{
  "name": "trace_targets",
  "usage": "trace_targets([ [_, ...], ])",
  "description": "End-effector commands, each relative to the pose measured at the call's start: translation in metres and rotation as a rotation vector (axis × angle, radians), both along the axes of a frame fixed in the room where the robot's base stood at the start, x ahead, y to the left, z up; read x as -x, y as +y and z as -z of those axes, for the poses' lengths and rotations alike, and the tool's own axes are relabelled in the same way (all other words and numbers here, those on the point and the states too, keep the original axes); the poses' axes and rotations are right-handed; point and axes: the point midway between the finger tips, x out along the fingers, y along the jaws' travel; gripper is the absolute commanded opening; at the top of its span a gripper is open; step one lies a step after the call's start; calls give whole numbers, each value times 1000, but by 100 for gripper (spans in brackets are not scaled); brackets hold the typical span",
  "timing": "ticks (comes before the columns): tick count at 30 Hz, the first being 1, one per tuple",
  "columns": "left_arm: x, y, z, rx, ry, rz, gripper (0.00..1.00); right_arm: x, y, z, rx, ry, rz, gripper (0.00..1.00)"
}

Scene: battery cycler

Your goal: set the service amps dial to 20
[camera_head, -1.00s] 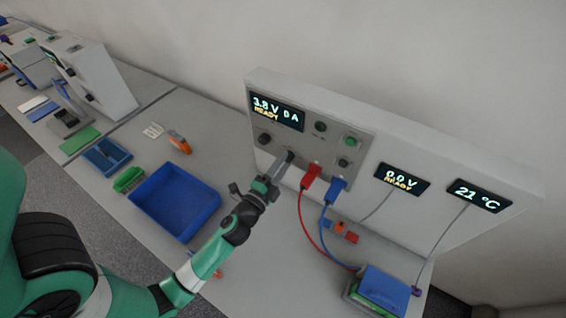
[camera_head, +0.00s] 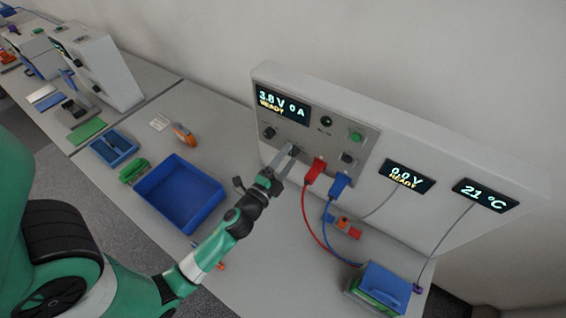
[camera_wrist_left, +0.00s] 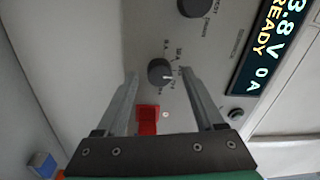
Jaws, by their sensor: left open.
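The amps dial is a dark round knob (camera_wrist_left: 160,72) on the grey panel, with small printed amp marks around it that are too blurred to read fully. Its white pointer line points to the right in the left wrist view. My left gripper (camera_wrist_left: 161,74) is open, with one finger on each side of this dial; I cannot tell whether they touch it. In the head view my left gripper (camera_head: 290,153) is at the panel's lower part and largely hides the dial. The panel display (camera_head: 282,105) reads 3.8 V, 0 A, READY. My right gripper is not in view.
A red plug (camera_head: 316,170) and blue plug (camera_head: 339,183) with hanging cables sit close right of my gripper. Another dark knob (camera_head: 269,132) is at upper left. A blue bin (camera_head: 180,193) and a blue-green battery (camera_head: 380,290) stand on the bench.

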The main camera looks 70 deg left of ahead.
Motion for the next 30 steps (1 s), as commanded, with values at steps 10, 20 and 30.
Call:
trace_targets([
  [10, 54, -41, 11, 0, 2, 4, 70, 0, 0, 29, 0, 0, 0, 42],
  [20, 92, -67, 8, 0, 1, 1, 70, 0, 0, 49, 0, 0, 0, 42],
  [30, 93, -67, 6, 0, 0, 0, 70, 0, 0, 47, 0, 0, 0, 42],
])
